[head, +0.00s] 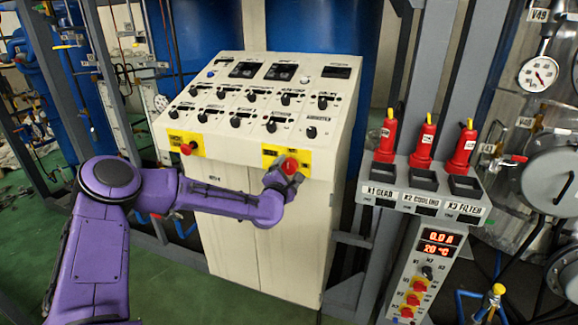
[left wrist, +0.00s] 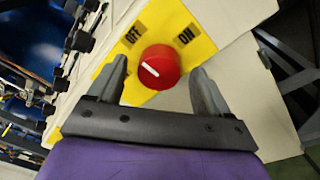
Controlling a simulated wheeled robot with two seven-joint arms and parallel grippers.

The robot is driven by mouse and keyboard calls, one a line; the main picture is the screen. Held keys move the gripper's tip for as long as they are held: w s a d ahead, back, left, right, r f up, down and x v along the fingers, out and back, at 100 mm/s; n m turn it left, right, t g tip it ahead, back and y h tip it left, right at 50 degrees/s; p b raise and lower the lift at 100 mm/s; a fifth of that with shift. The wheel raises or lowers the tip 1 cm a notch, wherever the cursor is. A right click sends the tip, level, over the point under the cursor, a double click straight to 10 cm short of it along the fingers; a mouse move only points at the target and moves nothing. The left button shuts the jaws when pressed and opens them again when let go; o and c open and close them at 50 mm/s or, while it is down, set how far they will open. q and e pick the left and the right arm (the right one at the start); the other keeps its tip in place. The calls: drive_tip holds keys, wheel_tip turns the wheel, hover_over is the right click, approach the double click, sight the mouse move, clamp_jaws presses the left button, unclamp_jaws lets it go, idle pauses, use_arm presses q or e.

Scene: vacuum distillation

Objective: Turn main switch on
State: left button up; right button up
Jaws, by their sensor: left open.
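The main switch is a red round knob (head: 290,166) on a yellow plate (head: 270,154) at the right front edge of the cream control console. In the left wrist view the red knob (left wrist: 160,66) sits on its yellow plate (left wrist: 178,18), with OFF at upper left and ON at upper right. Its white mark lies left of centre, on the OFF side. My left gripper (head: 284,181) is at the knob. In the left wrist view its open fingers (left wrist: 160,72) stand on either side of the knob, with visible gaps. My right gripper is not in view.
A second red knob (head: 188,148) on a yellow plate sits at the console's left. Several black knobs cover the sloped console top (head: 225,95). A grey rack (head: 420,190) with red-bodied holders stands to the right, above a display panel (head: 436,245). Green floor (head: 180,290) shows below.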

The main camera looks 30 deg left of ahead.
use_arm(q)
drive_tip(key=shift+x, duration=0.8)
drive_tip(key=c, duration=1)
drive_tip(key=shift+c, duration=0.2)
